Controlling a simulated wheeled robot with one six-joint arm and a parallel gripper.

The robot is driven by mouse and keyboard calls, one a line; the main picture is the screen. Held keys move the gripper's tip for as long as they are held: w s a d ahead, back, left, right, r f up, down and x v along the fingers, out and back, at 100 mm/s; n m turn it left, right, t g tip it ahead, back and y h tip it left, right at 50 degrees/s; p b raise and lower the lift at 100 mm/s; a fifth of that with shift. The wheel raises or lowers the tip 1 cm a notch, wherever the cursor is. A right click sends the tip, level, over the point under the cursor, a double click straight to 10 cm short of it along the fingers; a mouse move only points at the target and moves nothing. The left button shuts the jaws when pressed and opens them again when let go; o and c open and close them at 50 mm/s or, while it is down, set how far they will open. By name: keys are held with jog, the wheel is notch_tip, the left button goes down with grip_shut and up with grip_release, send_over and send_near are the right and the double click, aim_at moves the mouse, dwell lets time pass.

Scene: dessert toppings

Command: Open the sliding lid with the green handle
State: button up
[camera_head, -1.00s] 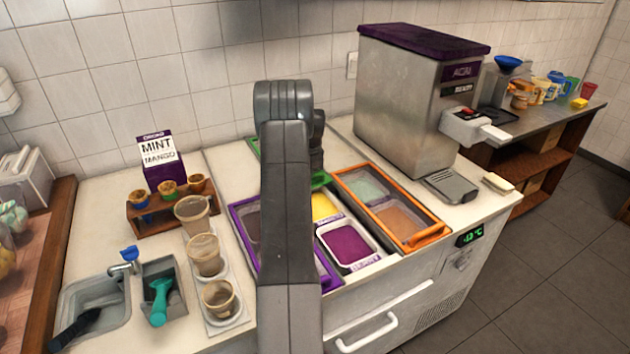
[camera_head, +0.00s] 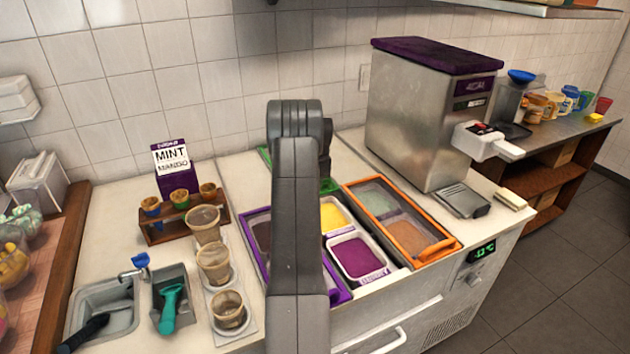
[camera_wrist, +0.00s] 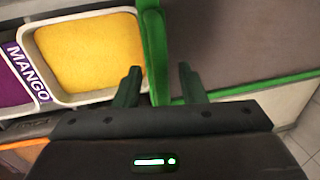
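The green-framed lid (camera_wrist: 235,93) has a grey panel and fills the right of the wrist view. A thick green bar (camera_wrist: 153,45) along its left side, probably the handle, stands beside the yellow mango tub. In the head view, green parts (camera_head: 329,187) show on both sides of my arm; the rest is hidden behind it. My gripper (camera_wrist: 159,83) is open, with its dark fingertips apart. The bar's lower end appears between the fingers, closer to the left one. I cannot tell whether they touch it.
The yellow mango tub (camera_wrist: 90,52) is uncovered. A purple tub (camera_head: 358,258) sits in front of it. An orange-framed lid (camera_head: 424,257) lies to the right and a purple-framed one (camera_head: 257,213) to the left. The acai machine (camera_head: 410,120) and cups (camera_head: 213,262) flank the counter.

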notch_tip(320, 180, up, 14)
jog(key=s+b, duration=0.2)
jog(key=shift+s+d+f, duration=0.2)
jog(key=shift+s+d, duration=0.05)
jog(key=shift+d, duration=0.2)
jog(key=f, duration=0.4)
jog(key=w+f+p, duration=0.1)
jog(key=f, duration=0.4)
jog(key=w+a+f+p, duration=0.1)
jog(key=f, duration=0.3)
jog(key=shift+w+f, duration=0.25)
jog(key=shift+f, duration=0.1)
jog(key=shift+s+d, duration=0.15)
jog(key=shift+s, duration=0.25)
jog(key=shift+r, duration=0.1)
